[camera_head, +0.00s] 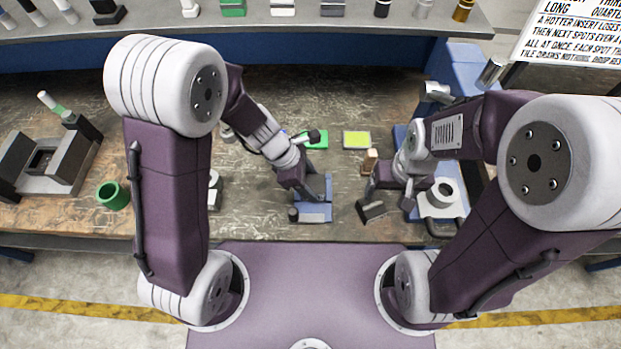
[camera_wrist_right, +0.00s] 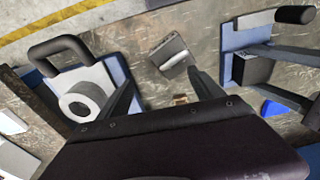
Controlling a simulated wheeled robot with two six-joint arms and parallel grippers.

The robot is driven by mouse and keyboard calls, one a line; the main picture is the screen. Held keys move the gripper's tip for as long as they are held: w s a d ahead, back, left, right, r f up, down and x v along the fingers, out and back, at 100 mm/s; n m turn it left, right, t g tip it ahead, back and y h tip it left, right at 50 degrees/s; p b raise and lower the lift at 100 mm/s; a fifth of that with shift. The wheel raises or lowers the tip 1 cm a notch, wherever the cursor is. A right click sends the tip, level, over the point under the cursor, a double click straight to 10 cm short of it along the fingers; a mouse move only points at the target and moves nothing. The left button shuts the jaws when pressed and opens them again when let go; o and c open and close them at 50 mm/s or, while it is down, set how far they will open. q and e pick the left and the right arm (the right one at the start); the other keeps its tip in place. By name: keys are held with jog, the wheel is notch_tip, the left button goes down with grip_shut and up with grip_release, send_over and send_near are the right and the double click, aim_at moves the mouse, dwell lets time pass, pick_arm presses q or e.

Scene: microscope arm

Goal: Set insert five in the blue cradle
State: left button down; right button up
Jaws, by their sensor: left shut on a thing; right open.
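A blue cradle (camera_head: 318,216) lies near the table's front edge, and its blue plate also shows in the right wrist view (camera_wrist_right: 233,42). My left gripper (camera_head: 318,197) is over it, shut on a dark block (camera_wrist_right: 251,69). A pale rod with a black end (camera_wrist_right: 293,15) lies across the cradle plate's end. I cannot tell whether the block rests in the cradle. My right gripper (camera_wrist_right: 165,95) is open and empty. A dark grey block with a metallic edge (camera_wrist_right: 168,54) lies beyond its fingertips, also in the head view (camera_head: 370,209). No insert number is readable.
A white block with a ring (camera_head: 441,192) and black handle stands right of my right gripper. A brown piece (camera_head: 370,161), yellow-green pad (camera_head: 357,140) and green block (camera_head: 317,139) are behind. A green cup (camera_head: 113,195) and grey fixture (camera_head: 48,165) stand at left.

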pick_arm(q)
jog(key=shift+r, duration=0.1)
pick_arm(e)
jog(key=shift+s+f, duration=0.1)
pick_arm(q)
jog(key=c, duration=0.5)
grip_release()
jog(key=shift+f, duration=0.2)
jog(key=shift+r, duration=0.4)
pick_arm(e)
jog(key=shift+r, duration=0.35)
pick_arm(q)
jog(key=p+v, duration=0.4)
jog(key=v, duration=0.7)
jog(key=shift+a+r, duration=0.2)
jog(key=shift+r, duration=0.1)
pick_arm(e)
notch_tip(320, 180, up, 4)
